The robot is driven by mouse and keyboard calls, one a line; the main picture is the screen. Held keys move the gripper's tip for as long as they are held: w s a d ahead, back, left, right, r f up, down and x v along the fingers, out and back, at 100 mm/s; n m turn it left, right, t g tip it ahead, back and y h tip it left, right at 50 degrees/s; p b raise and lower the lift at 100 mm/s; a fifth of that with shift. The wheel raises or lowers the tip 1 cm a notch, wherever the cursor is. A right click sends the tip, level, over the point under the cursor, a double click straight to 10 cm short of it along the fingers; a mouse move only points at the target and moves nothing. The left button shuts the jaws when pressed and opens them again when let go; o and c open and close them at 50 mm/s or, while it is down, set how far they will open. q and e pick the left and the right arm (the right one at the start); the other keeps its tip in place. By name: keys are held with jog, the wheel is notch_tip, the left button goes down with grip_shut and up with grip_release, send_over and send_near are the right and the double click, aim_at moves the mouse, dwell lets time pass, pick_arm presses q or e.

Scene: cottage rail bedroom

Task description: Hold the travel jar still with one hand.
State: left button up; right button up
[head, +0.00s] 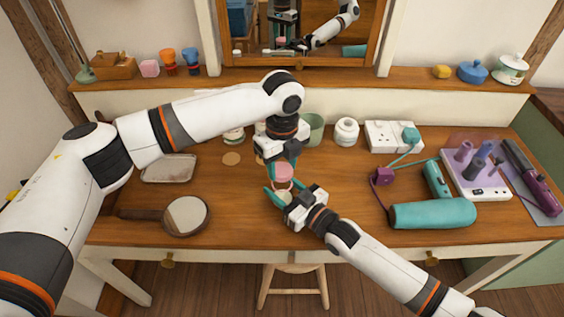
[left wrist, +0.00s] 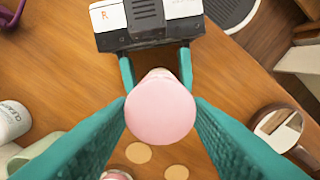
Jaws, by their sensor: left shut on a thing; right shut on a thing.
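The travel jar shows a pink lid (head: 284,172) and a small pale body under it, above the front middle of the desk. My left gripper (head: 283,166) comes down from above and is shut on the pink lid. In the left wrist view the round pink lid (left wrist: 160,108) sits between its teal fingers. My right gripper (head: 282,187) reaches in from the front right and is shut on the jar's lower part. In the left wrist view the right gripper (left wrist: 157,70) has its fingers either side of the jar. The fingers hide most of the jar's body.
A hand mirror (head: 186,215) and a tray (head: 169,168) lie to the left. A white jar (head: 346,132) stands behind. Flat discs (left wrist: 138,152) lie nearby.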

aim_at(282, 190)
pick_arm(q)
jog(key=shift+f, duration=0.1)
jog(key=shift+f, duration=0.8)
jog(key=shift+f, duration=0.55)
jog(key=m, duration=0.7)
jog(key=shift+m, duration=0.4)
jog(key=m, duration=0.8)
jog(key=shift+m, duration=0.3)
